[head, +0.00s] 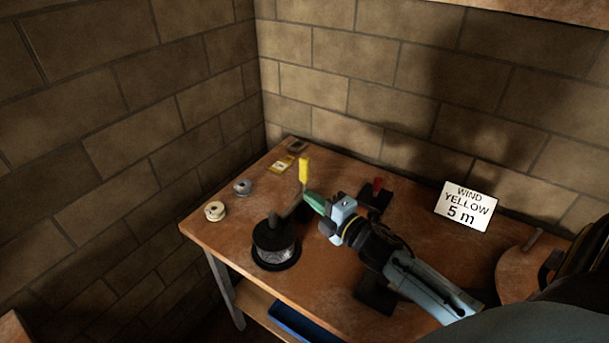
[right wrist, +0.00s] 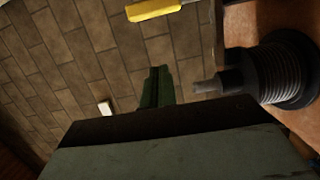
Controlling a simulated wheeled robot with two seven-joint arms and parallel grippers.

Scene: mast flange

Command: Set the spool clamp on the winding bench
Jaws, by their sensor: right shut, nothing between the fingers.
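On the winding bench (head: 225,240) stands a black spool (head: 272,243) on a round dark base; its ribbed side shows in the right wrist view (right wrist: 280,72). Beside it a lever with a yellow handle (head: 304,171) stands upright; the handle also shows in the right wrist view (right wrist: 153,9). This looks like the spool clamp; whether it presses on the spool I cannot tell. My right gripper (head: 311,200), with green fingers, is shut and empty just right of the lever, below the yellow handle. Contact is unclear. The fingers also show in the right wrist view (right wrist: 158,85). My left gripper is not seen.
A red-handled dark fixture (head: 378,186) stands behind my right wrist. A white sign (head: 466,206) reads "WIND YELLOW 5 m". Two small reels, one pale (head: 215,211) and one grey (head: 242,187), sit near the left edge. A yellow card (head: 283,163) lies at the back. Block walls close the corner.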

